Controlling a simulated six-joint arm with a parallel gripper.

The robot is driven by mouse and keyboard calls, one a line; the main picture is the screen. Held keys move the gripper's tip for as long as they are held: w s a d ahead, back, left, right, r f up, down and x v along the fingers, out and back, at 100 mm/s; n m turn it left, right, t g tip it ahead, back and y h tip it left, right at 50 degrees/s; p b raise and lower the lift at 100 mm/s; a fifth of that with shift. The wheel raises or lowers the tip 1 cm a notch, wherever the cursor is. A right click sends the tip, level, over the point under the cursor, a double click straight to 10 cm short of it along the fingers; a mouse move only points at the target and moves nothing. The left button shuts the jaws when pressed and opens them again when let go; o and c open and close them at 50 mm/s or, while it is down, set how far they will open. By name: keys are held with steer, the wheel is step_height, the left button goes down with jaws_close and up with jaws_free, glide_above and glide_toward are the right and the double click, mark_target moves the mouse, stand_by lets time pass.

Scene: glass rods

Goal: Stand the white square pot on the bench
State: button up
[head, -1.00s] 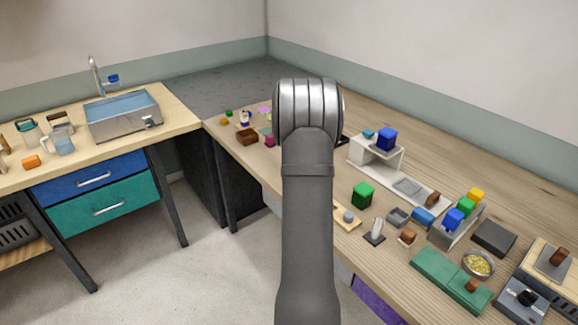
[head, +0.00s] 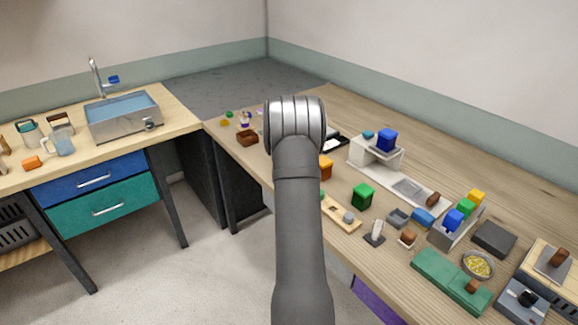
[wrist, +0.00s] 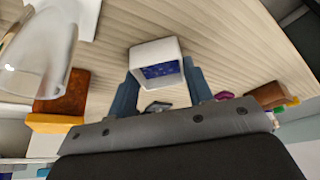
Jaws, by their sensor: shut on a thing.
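The white square pot (wrist: 153,49) shows in the wrist view with its opening partly facing the camera and a speckled blue inside. My gripper (wrist: 160,85) is shut on it, with one blue-grey finger on each side. I cannot tell whether the pot touches the wooden bench (wrist: 225,45) or hangs above it. In the head view my arm hides the gripper and the pot; the bench (head: 345,112) runs along the right wall.
In the wrist view a pale, see-through vessel (wrist: 40,50) stands close at the left, near a brown and orange block (wrist: 62,100). In the head view a brown bowl (head: 247,138) is left of my arm. An orange block (head: 325,167) and green block (head: 363,195) are right.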

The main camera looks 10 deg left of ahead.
steer(key=o, duration=1)
steer(key=shift+f, duration=0.1)
steer(key=v, duration=1.2)
